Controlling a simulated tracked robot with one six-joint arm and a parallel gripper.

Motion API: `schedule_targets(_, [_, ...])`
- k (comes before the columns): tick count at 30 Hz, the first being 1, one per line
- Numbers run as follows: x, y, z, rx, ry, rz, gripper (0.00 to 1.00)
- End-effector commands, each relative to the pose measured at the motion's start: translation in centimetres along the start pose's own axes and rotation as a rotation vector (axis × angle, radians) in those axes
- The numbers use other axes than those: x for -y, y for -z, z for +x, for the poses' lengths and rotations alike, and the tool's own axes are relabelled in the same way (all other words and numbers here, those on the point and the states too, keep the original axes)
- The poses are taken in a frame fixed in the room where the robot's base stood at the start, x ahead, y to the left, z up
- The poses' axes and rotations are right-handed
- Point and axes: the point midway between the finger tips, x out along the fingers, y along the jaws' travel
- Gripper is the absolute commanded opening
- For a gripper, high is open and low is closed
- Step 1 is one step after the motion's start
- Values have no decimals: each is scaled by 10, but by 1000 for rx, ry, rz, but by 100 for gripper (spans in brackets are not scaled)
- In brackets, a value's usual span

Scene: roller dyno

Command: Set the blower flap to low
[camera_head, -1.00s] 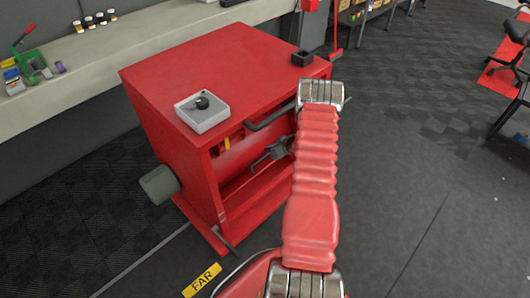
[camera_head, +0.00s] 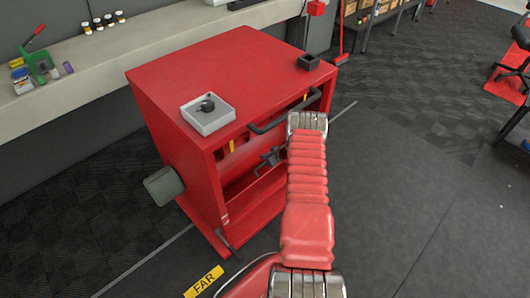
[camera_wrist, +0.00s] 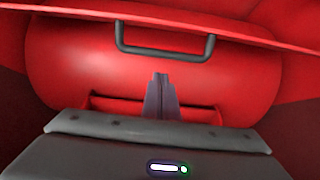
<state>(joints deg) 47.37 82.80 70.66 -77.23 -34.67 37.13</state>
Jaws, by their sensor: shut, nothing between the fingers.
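A red box-shaped machine (camera_head: 225,75) stands in front of me with a red curved drum or panel (camera_wrist: 70,75) inside its open front. A dark bar handle (camera_head: 285,112) runs along the front under the top edge. In the wrist view the handle (camera_wrist: 165,52) is a wide U shape at the upper middle. I cannot tell for sure which part is the blower flap. My gripper (camera_head: 263,160) is shut and empty, in front of the opening and below the handle. In the wrist view its fingertips (camera_wrist: 161,77) appear apart from the handle.
A grey bench (camera_head: 90,65) runs behind. Open floor (camera_head: 410,190) lies to the right.

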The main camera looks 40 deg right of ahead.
Motion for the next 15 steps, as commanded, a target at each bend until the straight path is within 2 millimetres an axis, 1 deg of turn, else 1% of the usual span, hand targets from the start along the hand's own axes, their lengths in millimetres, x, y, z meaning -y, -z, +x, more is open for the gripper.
schedule_targets(1, [0,-6,2,0,0,1,0])
schedule_targets(6, [0,-17,5,-1,0,0,0])
schedule_targets(15, [0,-18,5,-1,0,-1,0])
